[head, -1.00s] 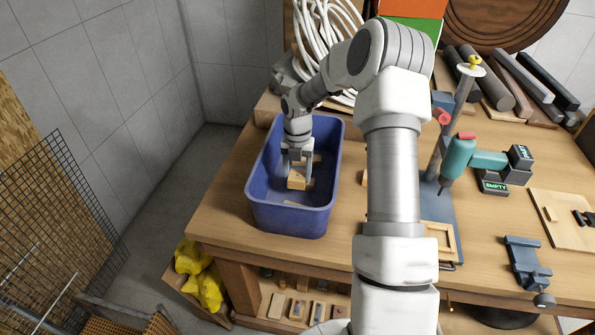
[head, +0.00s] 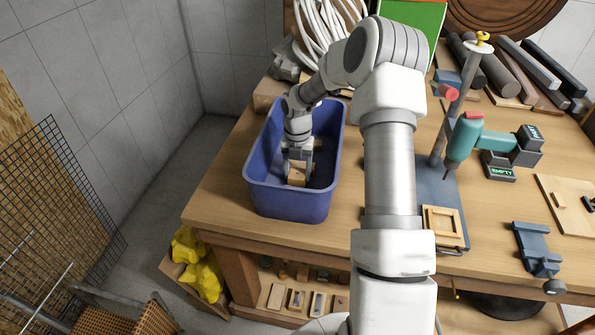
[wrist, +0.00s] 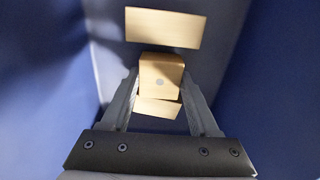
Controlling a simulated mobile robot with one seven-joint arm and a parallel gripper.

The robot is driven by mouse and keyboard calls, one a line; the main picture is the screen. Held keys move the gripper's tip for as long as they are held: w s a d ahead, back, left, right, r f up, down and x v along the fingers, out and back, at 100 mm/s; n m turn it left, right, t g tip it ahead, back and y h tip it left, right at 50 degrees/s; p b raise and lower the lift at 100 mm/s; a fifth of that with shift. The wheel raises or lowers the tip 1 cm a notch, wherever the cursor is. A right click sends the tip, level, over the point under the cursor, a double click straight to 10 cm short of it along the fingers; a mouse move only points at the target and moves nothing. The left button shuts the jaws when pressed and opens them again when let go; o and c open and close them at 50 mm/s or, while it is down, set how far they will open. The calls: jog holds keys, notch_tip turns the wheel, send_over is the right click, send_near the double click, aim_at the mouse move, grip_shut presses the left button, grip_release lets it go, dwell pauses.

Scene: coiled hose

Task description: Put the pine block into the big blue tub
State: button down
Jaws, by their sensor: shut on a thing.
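The big blue tub (head: 290,204) stands on the left end of the workbench. My gripper (head: 297,169) reaches down inside it, fingers pointing down. The block is between the fingertips, below the level of the tub's rim. Whether it touches the tub floor I cannot tell. In the wrist view, other pale wood pieces show in the tub: one beyond the block (wrist: 163,27) and one on the near side (wrist: 157,108).
The tub's blue walls are close around my gripper. A coiled white hose (head: 322,28) is behind the tub. A teal drill (head: 464,137), a blue vise (head: 533,250) and a small wooden frame (head: 442,224) lie right of my arm. Yellow bags (head: 197,262) are below, left.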

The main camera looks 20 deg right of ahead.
jog(key=shift+c, duration=0.3)
grip_release()
notch_tip(320, 180, up, 17)
jog(key=s+a+r+m+t+h, duration=0.1)
jog(key=s+a+r+m+t, duration=0.4)
jog(key=r+m, duration=0.4)
jog(key=s+a+r+m+t+h, duration=0.1)
jog(key=s+a+r+m+t, duration=0.15)
jog(key=s+r+m, duration=0.65)
jog(key=s+a+f+m+g+y, duration=0.1)
jog(key=s+f+m, duration=0.2)
jog(key=s+m, duration=0.2)
jog(key=s+a+f+m+g+y, duration=0.1)
jog(key=s+a+f+m, duration=0.1)
jog(key=s+m, duration=0.4)
jog(key=s+f, duration=0.1)
jog(key=s, duration=0.4)
jog(key=shift+s+a+f, duration=0.15)
jog(key=shift+a, duration=0.15)
